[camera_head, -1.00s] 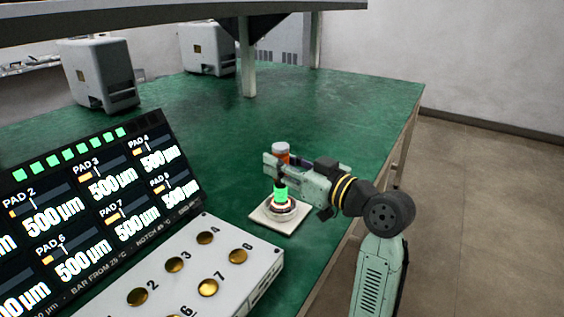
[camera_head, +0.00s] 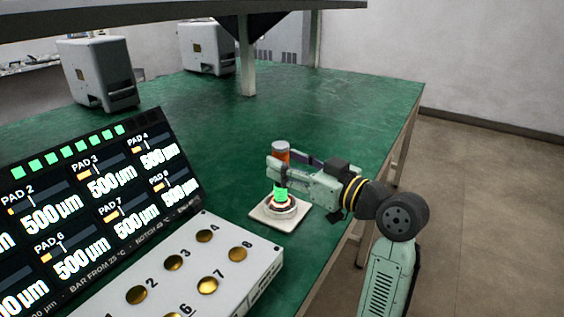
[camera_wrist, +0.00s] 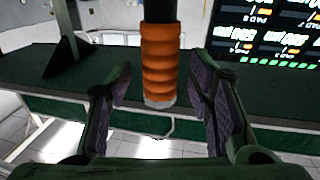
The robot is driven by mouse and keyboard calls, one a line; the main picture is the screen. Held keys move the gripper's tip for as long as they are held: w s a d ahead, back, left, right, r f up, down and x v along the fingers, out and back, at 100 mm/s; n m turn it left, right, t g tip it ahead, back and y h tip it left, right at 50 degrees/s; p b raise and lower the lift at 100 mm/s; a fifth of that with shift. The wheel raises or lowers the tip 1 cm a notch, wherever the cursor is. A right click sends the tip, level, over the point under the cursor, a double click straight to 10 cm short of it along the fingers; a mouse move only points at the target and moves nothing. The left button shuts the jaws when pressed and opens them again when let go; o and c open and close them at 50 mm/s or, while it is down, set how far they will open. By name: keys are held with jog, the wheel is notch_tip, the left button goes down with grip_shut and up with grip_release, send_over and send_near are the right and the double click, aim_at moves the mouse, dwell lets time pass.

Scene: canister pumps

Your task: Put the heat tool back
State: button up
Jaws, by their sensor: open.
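The heat tool (camera_head: 281,150) stands upright in its round holder (camera_head: 281,210) on a square white base, near the right edge of the green bench. Its orange ribbed grip is at the top, with a glowing green band low down. My gripper (camera_head: 279,166) is at the tool's upper part, its fingers apart. In the wrist view the orange ribbed grip of the heat tool (camera_wrist: 160,62) shows between and beyond the open fingers of my gripper (camera_wrist: 164,88), with clear gaps on both sides. The tool's lower part is partly hidden by a finger in the head view.
A white box with numbered gold pads (camera_head: 190,270) and a tilted black display (camera_head: 95,205) stand at the left. Two grey machines (camera_head: 97,75) stand at the back left. An overhead shelf with a post (camera_head: 247,60) crosses the back. The bench middle is clear.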

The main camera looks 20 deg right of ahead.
jog(key=b+v, duration=0.1)
jog(key=v, duration=0.8)
jog(key=shift+s+d+b, duration=0.15)
jog(key=shift+s+b, duration=0.2)
jog(key=shift+s, duration=0.05)
jog(key=shift+f, duration=0.1)
